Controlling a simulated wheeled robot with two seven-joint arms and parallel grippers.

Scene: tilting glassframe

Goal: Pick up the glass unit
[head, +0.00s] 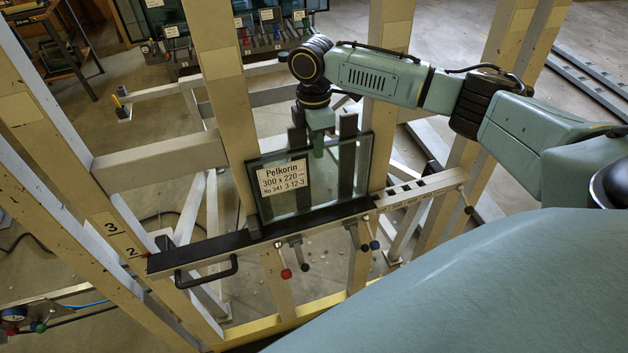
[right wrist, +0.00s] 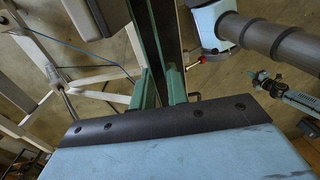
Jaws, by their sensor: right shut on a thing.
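The glass unit (head: 285,205) is a clear upright pane with dark edges and a white label reading Pelkorin 300 x 220. In the head view it stands at the black-topped ledge (head: 215,247) of the frame, its lower edge at the ledge; I cannot tell whether it bears on it. My right gripper (head: 318,148) points down over its top edge and is shut on it. In the right wrist view, the green fingers of my right gripper (right wrist: 160,88) lie on both sides of the dark edge of the glass unit (right wrist: 155,40). My left gripper is not in view.
Pale upright posts (head: 225,80) stand behind and around the ledge. A pale crossbar (head: 158,158) is at the left. A black handle (head: 207,273) and several coloured-knob levers hang under the ledge. A rack with glass panes (head: 265,25) stands at the back.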

